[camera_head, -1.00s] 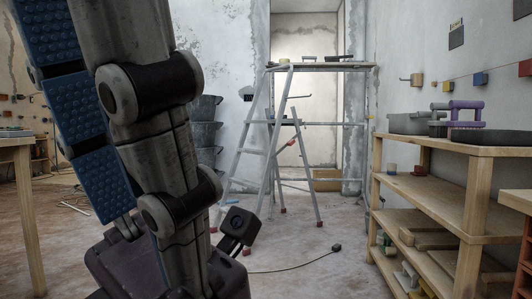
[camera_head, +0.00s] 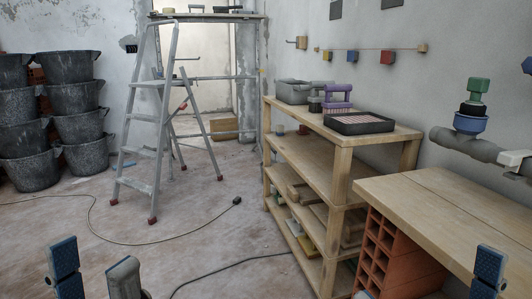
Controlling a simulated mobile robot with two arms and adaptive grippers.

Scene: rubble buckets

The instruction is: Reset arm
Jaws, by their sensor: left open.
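The task line names no object, only the arm. My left gripper (camera_head: 93,270) shows at the bottom left edge. One fingertip has a blue textured pad and the other is grey, with a gap between them; nothing shows between them. The rest of this gripper and its arm are below the frame. A blue-padded fingertip of my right gripper (camera_head: 488,270) shows at the bottom right, in front of the workbench top. The rest of it is cut off, so its opening cannot be told.
Stacked dark buckets (camera_head: 88,130) stand at the left. A stepladder (camera_head: 150,120) stands before a platform (camera_head: 215,17). A wooden shelf (camera_head: 350,137) and a workbench (camera_head: 440,195) line the right, with orange bricks (camera_head: 395,250) under the bench. A cable (camera_head: 180,238) crosses the otherwise open middle floor.

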